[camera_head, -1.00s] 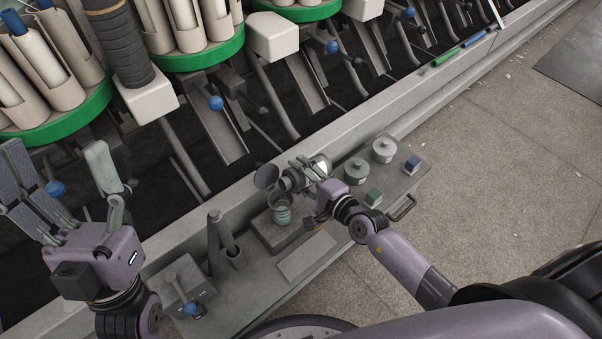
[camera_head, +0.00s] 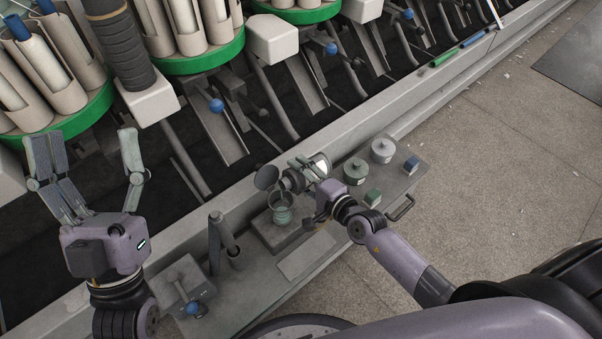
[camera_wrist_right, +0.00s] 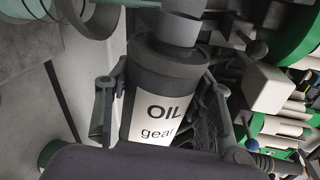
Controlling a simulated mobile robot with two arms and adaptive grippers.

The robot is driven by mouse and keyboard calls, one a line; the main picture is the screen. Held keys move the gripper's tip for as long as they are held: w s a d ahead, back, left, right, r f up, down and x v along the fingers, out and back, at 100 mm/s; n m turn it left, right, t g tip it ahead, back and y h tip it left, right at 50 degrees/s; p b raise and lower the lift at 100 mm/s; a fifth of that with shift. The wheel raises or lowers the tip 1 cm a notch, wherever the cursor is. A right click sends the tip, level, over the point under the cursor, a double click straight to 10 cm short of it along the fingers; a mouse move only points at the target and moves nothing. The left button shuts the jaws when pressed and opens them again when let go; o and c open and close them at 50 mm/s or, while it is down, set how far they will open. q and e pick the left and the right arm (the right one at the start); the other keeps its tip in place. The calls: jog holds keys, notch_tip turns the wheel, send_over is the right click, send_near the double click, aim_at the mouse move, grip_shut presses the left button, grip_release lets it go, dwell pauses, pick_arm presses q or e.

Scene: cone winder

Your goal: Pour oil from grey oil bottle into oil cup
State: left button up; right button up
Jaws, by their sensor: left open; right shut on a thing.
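My right gripper (camera_head: 304,172) is shut around the grey oil bottle, whose white label reads "OIL gear" (camera_wrist_right: 158,112). In the head view the bottle (camera_head: 293,180) is tipped well over, its neck end toward the left. The greenish oil cup (camera_head: 282,214) stands on a grey block just below the neck end. A dark round disc (camera_head: 266,177) sits beside the neck; I cannot tell what it belongs to. Whether oil is flowing cannot be seen. My left gripper (camera_head: 86,150) is open and empty, held up at the left, away from the bottle and cup.
The winding machine with green rings (camera_head: 205,58) stands behind.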

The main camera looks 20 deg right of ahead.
jog(key=shift+r+p, duration=0.2)
jog(key=shift+p, duration=0.1)
jog(key=shift+r+n+p, duration=0.15)
jog(key=shift+n+p, duration=0.25)
jog(key=shift+r+p, duration=0.15)
jog(key=shift+p, duration=0.2)
pick_arm(q)
jog(key=w+f+g+y, duration=0.2)
jog(key=w+f+g, duration=0.4)
jog(key=f, duration=0.3)
jog(key=shift+w+d+f+g+y+p, duration=0.2)
jog(key=shift+w+f+g+y+p, duration=0.15)
jog(key=shift+g, duration=0.25)
pick_arm(e)
jog(key=shift+r+n, duration=0.1)
jog(key=shift+n, duration=0.3)
pick_arm(q)
jog(key=shift+s, duration=0.1)
dwell(1.1)
dwell(1.6)
